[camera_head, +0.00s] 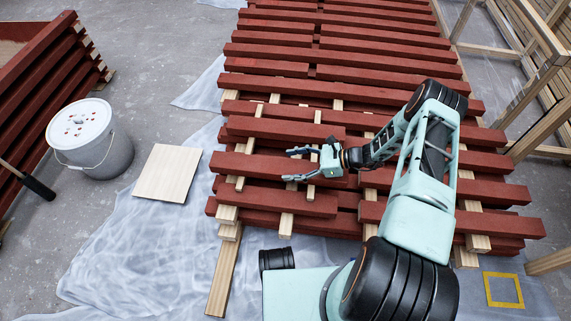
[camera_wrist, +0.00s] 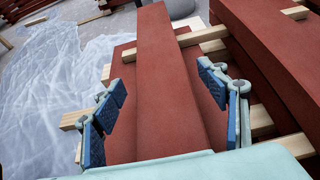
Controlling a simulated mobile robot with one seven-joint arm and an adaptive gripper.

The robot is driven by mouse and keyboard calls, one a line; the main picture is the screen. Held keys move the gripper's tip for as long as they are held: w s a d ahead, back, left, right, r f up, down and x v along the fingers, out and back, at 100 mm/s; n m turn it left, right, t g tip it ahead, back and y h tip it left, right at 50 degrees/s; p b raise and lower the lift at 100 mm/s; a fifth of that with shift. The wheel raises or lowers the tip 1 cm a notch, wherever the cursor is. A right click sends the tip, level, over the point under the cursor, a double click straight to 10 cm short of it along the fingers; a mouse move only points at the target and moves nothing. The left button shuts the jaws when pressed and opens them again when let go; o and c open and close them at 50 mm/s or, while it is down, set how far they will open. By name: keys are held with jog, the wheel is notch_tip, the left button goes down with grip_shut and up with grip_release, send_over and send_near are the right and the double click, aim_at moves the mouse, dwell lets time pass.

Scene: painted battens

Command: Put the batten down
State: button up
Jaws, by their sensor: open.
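A dark red painted batten (camera_wrist: 168,85) runs lengthwise between the two blue-padded fingers of my gripper (camera_wrist: 162,80) in the wrist view. The fingers are spread, with a gap showing on both sides of the batten. The batten lies across a pale wood strip (camera_wrist: 203,37) on the stack. In the head view my gripper (camera_head: 289,165) is open over the left part of the stack, above a short red batten (camera_head: 245,164). The batten's near end is hidden behind my gripper's body in the wrist view.
The stack holds many red battens (camera_head: 340,60) in layers, with pale strips between. A lidded white bucket (camera_head: 95,150) and a plywood square (camera_head: 167,174) stand to the left. Plastic sheeting (camera_head: 150,235) covers the floor there. A timber frame (camera_head: 535,85) is at right.

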jog(key=p+v, duration=0.1)
jog(key=v, duration=0.8)
jog(key=shift+d+r+p, duration=0.1)
jog(key=shift+d+p, duration=0.2)
jog(key=shift+p, duration=0.1)
